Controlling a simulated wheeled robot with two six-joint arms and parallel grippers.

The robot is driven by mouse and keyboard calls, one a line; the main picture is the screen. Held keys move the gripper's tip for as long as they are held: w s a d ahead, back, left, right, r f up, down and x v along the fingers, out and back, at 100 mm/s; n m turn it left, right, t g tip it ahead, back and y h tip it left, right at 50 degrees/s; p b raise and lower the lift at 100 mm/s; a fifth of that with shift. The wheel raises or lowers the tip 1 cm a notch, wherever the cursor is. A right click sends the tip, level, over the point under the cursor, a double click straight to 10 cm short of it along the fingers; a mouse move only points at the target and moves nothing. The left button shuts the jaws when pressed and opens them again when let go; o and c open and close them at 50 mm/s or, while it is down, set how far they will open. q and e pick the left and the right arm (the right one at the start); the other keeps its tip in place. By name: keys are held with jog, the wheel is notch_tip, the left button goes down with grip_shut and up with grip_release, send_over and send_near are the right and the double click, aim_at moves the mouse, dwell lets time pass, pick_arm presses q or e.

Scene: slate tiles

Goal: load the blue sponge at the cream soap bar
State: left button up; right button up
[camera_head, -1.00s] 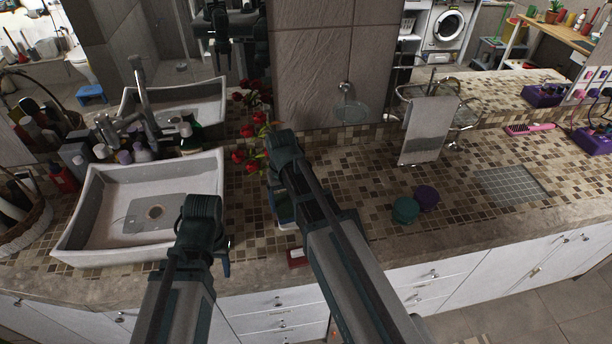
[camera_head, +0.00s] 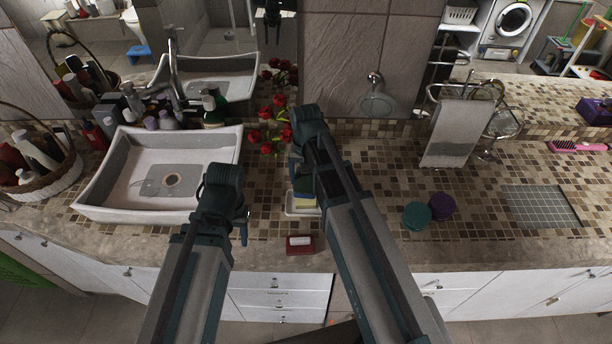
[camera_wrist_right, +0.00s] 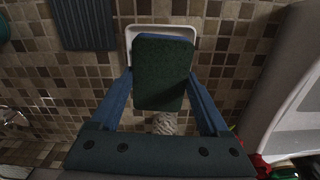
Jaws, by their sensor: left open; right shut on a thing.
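My right gripper (camera_wrist_right: 160,82) is shut on the blue sponge (camera_wrist_right: 163,38), which shows a dark green face and a blue edge in the right wrist view. The sponge overlaps a white tray (camera_wrist_right: 190,30); I cannot tell whether it touches it. In the head view my right arm hides most of that gripper above the white tray (camera_head: 291,211), where something yellow (camera_head: 303,201) shows. A cream soap bar (camera_head: 299,240) lies on a dark red dish (camera_head: 299,250) at the counter's front edge. My left gripper (camera_head: 242,226) is open and empty, left of that dish.
A basin (camera_head: 110,206) is at left, with bottles (camera_head: 165,121) behind it. Red flowers (camera_head: 268,138) stand behind the tray. Green (camera_head: 416,216) and purple (camera_head: 441,206) round things lie at right, before a towel rack (camera_head: 447,135). The tiles between tray and round things look clear.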

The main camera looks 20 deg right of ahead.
pick_arm(q)
jog(key=shift+f+b, duration=2.95)
jog(key=shift+f, duration=0.1)
pick_arm(e)
jog(key=shift+f, duration=3)
pick_arm(q)
jog(key=shift+f+b, duration=0.5)
pick_arm(e)
jog(key=shift+f, duration=0.5)
pick_arm(q)
jog(key=shift+r, duration=0.15)
pick_arm(e)
jog(key=shift+r, duration=0.1)
notch_tip(320, 180, up, 7)
jog(key=p, duration=0.7)
pick_arm(q)
notch_tip(320, 180, up, 7)
jog(key=shift+f, duration=0.25)
pick_arm(e)
jog(key=shift+f, duration=0.2)
jog(key=shift+f+b, duration=0.9)
jog(key=shift+b, duration=0.1)
pick_arm(q)
jog(key=shift+f, duration=0.75)
pick_arm(e)
jog(key=shift+r, duration=0.15)
